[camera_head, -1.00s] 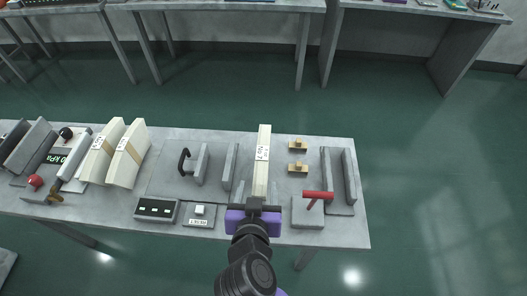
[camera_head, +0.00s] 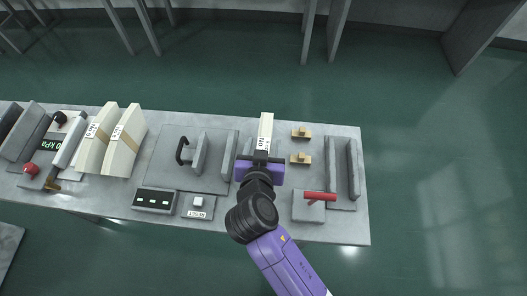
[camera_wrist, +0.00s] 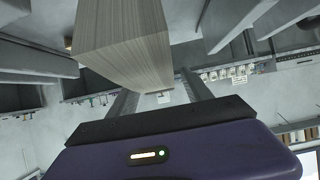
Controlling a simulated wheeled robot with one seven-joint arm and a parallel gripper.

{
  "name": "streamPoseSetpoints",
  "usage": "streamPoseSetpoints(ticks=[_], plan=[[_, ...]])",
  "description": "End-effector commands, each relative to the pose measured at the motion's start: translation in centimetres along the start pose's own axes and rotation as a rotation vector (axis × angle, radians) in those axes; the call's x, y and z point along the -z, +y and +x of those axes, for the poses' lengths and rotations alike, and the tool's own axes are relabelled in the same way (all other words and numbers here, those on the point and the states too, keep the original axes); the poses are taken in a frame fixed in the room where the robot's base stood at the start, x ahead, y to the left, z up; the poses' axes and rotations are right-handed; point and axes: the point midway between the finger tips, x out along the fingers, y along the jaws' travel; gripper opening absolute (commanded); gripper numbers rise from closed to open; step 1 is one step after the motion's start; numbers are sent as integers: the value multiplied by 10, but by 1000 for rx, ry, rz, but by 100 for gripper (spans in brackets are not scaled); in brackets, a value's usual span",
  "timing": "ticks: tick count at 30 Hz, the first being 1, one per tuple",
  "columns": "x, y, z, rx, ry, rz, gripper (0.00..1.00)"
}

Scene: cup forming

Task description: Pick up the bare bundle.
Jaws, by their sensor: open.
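The bare bundle (camera_head: 265,131), a long cream block with a white number label and no band, stands in the middle of the table in the head view. My gripper (camera_head: 262,157) is open at its near end and hides part of it. In the wrist view the bundle (camera_wrist: 125,45) shows as a large stack of fine layers at upper left. My gripper's fingers (camera_wrist: 160,88) are apart below and beside it; the bundle covers part of the left finger. I cannot tell whether they touch it.
Two banded bundles (camera_head: 125,140) stand to the left. A grey plate with upright walls and a black handle (camera_head: 182,152) is nearer. Small brass blocks (camera_head: 301,132), a red-handled clamp (camera_head: 319,196) and grey upright plates (camera_head: 353,168) stand at right. A RESET button box (camera_head: 198,206) is in front.

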Motion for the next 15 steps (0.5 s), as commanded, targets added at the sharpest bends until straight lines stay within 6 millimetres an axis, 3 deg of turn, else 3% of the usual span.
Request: streamPoseSetpoints(ticks=[6,15], plan=[[2,-1,25,1,0,-1,58],[1,-1,29,1,0,0,58]])
